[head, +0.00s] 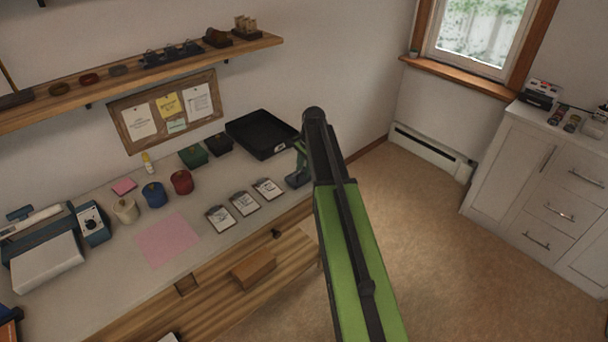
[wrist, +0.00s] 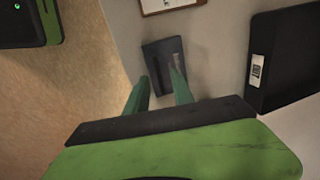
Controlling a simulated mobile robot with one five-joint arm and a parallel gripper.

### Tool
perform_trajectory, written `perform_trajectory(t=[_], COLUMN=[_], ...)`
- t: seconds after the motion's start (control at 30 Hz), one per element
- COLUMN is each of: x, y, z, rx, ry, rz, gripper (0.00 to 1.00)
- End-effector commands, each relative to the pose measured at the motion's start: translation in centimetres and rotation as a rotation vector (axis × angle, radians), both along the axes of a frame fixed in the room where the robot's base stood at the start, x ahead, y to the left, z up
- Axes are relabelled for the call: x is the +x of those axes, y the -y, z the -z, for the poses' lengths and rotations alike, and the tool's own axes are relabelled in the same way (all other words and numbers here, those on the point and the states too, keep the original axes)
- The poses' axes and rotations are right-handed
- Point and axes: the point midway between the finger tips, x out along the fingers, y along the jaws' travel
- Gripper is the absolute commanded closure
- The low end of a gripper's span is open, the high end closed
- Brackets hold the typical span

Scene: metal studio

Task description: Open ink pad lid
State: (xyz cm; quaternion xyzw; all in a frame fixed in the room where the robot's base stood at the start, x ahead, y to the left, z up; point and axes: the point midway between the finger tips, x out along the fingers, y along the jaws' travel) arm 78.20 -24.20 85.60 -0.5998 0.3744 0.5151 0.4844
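A small dark grey, box-like item (wrist: 160,54), which looks like the ink pad, lies on the desk in the wrist view. In the head view it shows as a dark shape (head: 296,181) at the desk's right end, partly hidden by my arm. My gripper (wrist: 158,76) is open, its two green fingers apart, with the tips over or beside the item's near part. I cannot tell whether they touch it, or whether its lid is shut. In the head view my gripper (head: 301,157) is mostly behind the arm.
A black tray (head: 262,147) stands just behind; it also shows in the wrist view (wrist: 291,62). Several cards (head: 243,204) lie left of the item. Green (head: 193,156) and black (head: 218,144) boxes stand farther left. The desk ends just right of the item, above open floor.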

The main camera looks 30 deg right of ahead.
Motion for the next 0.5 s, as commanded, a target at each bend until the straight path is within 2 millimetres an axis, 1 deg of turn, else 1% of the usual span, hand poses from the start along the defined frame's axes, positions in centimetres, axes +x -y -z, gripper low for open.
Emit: perform_trajectory(t=[0.13, 0.33, 0.37, 0.5], x=[0.0, -0.01, -0.01, -0.01], y=[-0.02, -0.02, -0.02, -0.02], z=[-0.15, -0.15, -0.15, -0.15], rx=[0.0, 0.0, 0.0, 0.0], ry=[0.0, 0.0, 0.0, 0.0], rz=[0.0, 0.0, 0.0, 0.0], gripper=[0.72, 0.98, 1.0, 1.0])
